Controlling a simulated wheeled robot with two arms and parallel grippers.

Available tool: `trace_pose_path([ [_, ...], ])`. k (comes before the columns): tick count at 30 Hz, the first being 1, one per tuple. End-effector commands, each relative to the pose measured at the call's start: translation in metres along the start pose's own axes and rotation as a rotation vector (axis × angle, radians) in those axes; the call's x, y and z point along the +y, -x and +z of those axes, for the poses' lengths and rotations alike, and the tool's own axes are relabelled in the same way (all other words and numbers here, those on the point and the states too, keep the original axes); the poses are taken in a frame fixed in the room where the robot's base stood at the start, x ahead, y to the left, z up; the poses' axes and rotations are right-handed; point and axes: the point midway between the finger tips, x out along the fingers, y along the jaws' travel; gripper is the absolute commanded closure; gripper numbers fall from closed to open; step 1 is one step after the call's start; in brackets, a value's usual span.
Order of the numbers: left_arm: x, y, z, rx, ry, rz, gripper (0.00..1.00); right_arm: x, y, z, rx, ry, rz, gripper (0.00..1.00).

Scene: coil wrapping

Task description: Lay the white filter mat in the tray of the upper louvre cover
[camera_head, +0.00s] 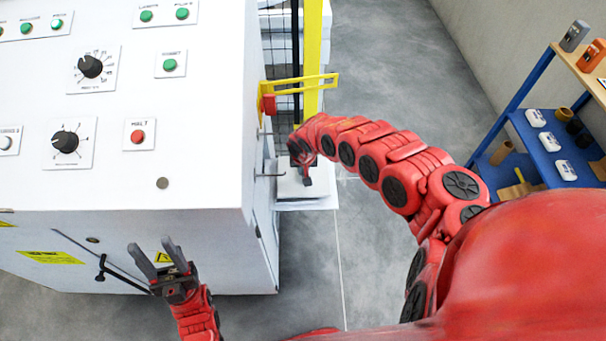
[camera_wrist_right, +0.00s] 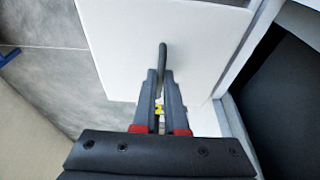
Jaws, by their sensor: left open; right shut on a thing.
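The white filter mat (camera_wrist_right: 115,30) is a flat, pale square with a dark upright tab (camera_wrist_right: 163,55). My right gripper (camera_wrist_right: 162,98) is shut on that tab. In the head view the mat (camera_head: 291,187) lies roughly level beside the cabinet's right side, partly hidden under my right gripper (camera_head: 305,180). A white ledge (camera_head: 318,203), seemingly the upper louvre cover, shows just below the mat; a white strip also shows in the right wrist view (camera_wrist_right: 207,122). I cannot tell whether the mat touches it. My left gripper (camera_head: 155,258) is open and empty in front of the cabinet.
The white cabinet (camera_head: 215,110) with knobs and buttons fills the left. A yellow post (camera_head: 312,60) and a yellow bracket (camera_head: 300,88) stand behind my right gripper. A blue shelf rack (camera_head: 540,140) is at the right. Grey floor (camera_head: 400,70) between is clear.

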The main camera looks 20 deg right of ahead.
Motion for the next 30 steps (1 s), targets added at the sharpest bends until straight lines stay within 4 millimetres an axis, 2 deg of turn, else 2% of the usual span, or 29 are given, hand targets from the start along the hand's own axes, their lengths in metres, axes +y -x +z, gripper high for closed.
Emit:
trace_pose_path([
  [4, 0.000, 0.003, 0.001, 0.000, 0.000, 0.000, 0.50, -0.003, -0.018, 0.006, -0.001, -0.001, -0.005, 1.00],
  [12, 0.000, 0.003, 0.001, 0.000, 0.000, 0.000, 0.50, 0.000, -0.022, 0.007, -0.002, 0.000, 0.000, 1.00],
  [13, 0.000, 0.004, 0.001, 0.000, 0.000, 0.000, 0.50, 0.000, -0.022, 0.007, -0.003, 0.000, 0.000, 0.86],
  [17, 0.000, 0.004, 0.001, 0.000, 0.000, 0.000, 0.50, 0.000, -0.022, 0.007, -0.002, 0.000, 0.000, 0.63],
  [18, 0.000, 0.003, 0.001, 0.000, 0.000, 0.000, 0.50, 0.000, -0.022, 0.007, -0.001, 0.000, -0.001, 0.60],
  [26, 0.000, 0.003, 0.000, 0.000, 0.000, 0.000, 0.50, -0.001, -0.021, 0.006, 0.000, 0.000, -0.001, 0.60],
  [30, 0.000, -0.006, -0.001, 0.000, 0.000, 0.000, 0.50, -0.004, -0.009, -0.001, 0.002, 0.001, -0.002, 0.60],
])
